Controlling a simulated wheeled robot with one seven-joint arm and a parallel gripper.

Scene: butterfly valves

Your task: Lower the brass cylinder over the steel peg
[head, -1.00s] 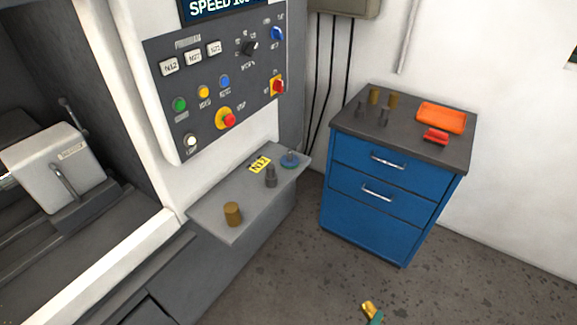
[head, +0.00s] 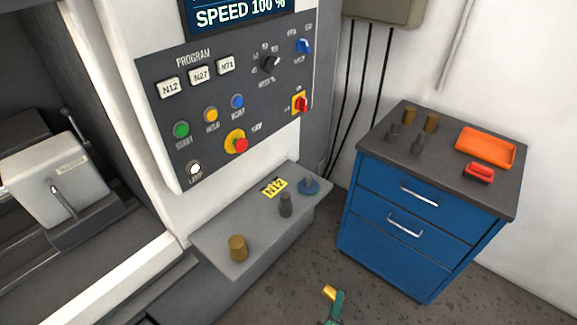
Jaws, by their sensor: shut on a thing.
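My gripper (head: 335,303), teal, shows only in part at the bottom edge, in front of the floor. It is shut on a small yellow-gold piece that looks like the brass cylinder (head: 329,292), tilted in view; its far end and the fingers are hard to make out. A short grey steel peg (head: 310,184) stands upright on a round blue base at the far right end of the grey shelf (head: 215,236). The gripper shows below and right of the shelf in the picture, apart from the peg.
On the shelf stand a brown-brass cylinder (head: 237,248), a dark stepped cylinder (head: 285,206) and a yellow label (head: 274,187). The control panel (head: 225,110) rises behind. The blue cabinet (head: 415,210) carries brass and dark pieces, an orange tray (head: 486,147) and a red item (head: 479,172).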

